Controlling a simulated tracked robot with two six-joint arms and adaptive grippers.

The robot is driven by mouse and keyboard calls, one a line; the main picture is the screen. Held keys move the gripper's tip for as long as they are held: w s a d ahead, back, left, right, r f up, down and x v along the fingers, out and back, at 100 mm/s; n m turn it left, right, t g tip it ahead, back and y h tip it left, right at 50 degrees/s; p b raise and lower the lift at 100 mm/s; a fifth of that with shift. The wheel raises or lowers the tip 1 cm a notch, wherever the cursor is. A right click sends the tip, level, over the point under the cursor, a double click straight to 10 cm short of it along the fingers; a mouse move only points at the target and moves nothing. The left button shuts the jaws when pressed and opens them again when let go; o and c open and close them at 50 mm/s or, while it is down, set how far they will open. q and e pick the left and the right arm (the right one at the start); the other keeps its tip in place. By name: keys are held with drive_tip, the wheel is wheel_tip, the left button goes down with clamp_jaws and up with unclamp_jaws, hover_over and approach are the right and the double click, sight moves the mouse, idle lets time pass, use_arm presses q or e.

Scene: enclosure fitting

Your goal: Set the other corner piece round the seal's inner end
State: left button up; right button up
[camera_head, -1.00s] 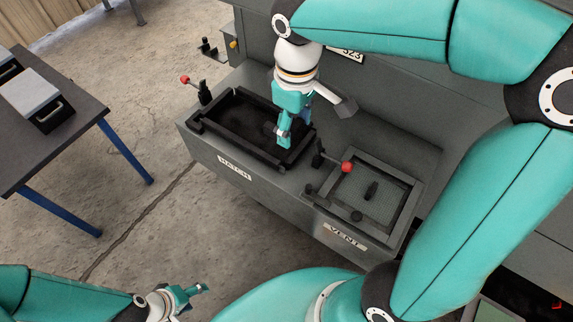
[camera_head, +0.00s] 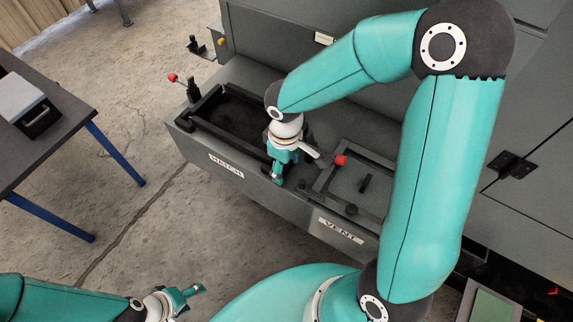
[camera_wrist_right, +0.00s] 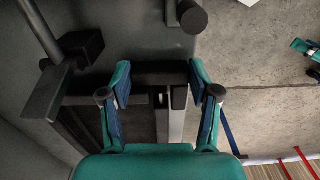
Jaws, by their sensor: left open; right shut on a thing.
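My right gripper (camera_head: 277,177) is low at the near right corner of the dark frame (camera_head: 203,133) round the hatch opening, pointing down. In the right wrist view the fingers of this gripper (camera_wrist_right: 160,84) stand apart, shut across a dark bar-like piece (camera_wrist_right: 152,78), taken as the corner piece. Its outline merges with the dark frame, so I cannot tell whether it touches or sits round the seal's end. The seal cannot be told apart from the frame. My left gripper (camera_head: 190,298) is open and empty, over the floor at the bottom left.
A red-knobbed lever (camera_head: 340,160) stands close right of my right gripper, by the vent panel (camera_head: 358,188). Another red-knobbed lever (camera_head: 173,78) stands at the hatch's far left. A table (camera_head: 62,137) with a white-topped box (camera_head: 20,100) is at the left. Open floor lies between.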

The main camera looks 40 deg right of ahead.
sight(285, 169)
drive_tip(key=shift+f, duration=0.2)
drive_tip(key=o, duration=0.5)
drive_tip(key=shift+f, duration=0.15)
drive_tip(key=o, duration=0.5)
drive_tip(key=shift+c, duration=0.2)
wheel_tip(285, 169, up, 12)
drive_tip(key=shift+r+p, duration=0.2)
drive_tip(key=shift+p, duration=0.25)
